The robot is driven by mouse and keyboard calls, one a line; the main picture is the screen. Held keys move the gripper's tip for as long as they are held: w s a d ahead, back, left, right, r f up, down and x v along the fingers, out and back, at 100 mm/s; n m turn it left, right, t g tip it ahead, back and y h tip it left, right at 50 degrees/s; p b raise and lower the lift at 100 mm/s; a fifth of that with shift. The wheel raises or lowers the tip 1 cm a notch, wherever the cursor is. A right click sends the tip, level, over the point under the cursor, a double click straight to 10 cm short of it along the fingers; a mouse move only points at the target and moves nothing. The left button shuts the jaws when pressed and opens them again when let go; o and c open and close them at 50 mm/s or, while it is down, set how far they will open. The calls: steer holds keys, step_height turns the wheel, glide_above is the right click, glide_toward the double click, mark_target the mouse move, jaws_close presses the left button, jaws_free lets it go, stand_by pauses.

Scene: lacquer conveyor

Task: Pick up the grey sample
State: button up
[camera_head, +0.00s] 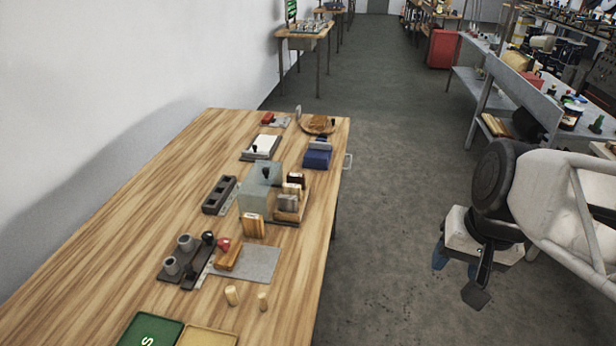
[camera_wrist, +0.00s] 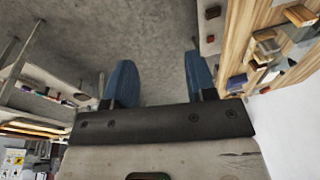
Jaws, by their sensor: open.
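A small grey block (camera_head: 287,203), which looks like the grey sample, is in the head view on a wooden holder (camera_head: 304,208) on the table. A brown-and-white block (camera_head: 293,188) and a dark-topped one stand close behind it, and a clear box (camera_head: 256,192) is just left of it. My gripper (camera_head: 466,262) is right of the table over the floor, well apart from the block. In the wrist view its blue fingers (camera_wrist: 158,75) are spread with only floor between them. Table objects show small at the right there, and I cannot tell which is the grey sample.
The wooden table (camera_head: 140,230) also bears a dark slotted tray (camera_head: 219,195), a rack with grey cups (camera_head: 186,262), a blue box (camera_head: 317,158), two wooden pegs and a green tray (camera_head: 151,331). The table's left side is clear. A cluttered shelf (camera_head: 512,105) stands at right.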

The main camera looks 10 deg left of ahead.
steer(key=w+a+f+m+g+y, duration=0.2)
steer(key=w+a+f+m+y, duration=0.15)
steer(key=w+a, duration=0.5)
steer(key=w+a+f+m+g+y, duration=0.1)
steer(key=w+a+f+m+y, duration=0.25)
steer(key=w+a, duration=0.5)
steer(key=m+t+y, duration=0.1)
steer(key=m+y, duration=0.4)
steer(key=m, duration=0.5)
glide_toward(279, 204)
steer(key=shift+w+d+f, duration=0.25)
steer(key=shift+w+f, duration=0.2)
steer(key=shift+x, duration=1.25)
steer(key=shift+a, duration=0.1)
steer(key=shift+x, duration=2.55)
steer(key=shift+r, duration=0.1)
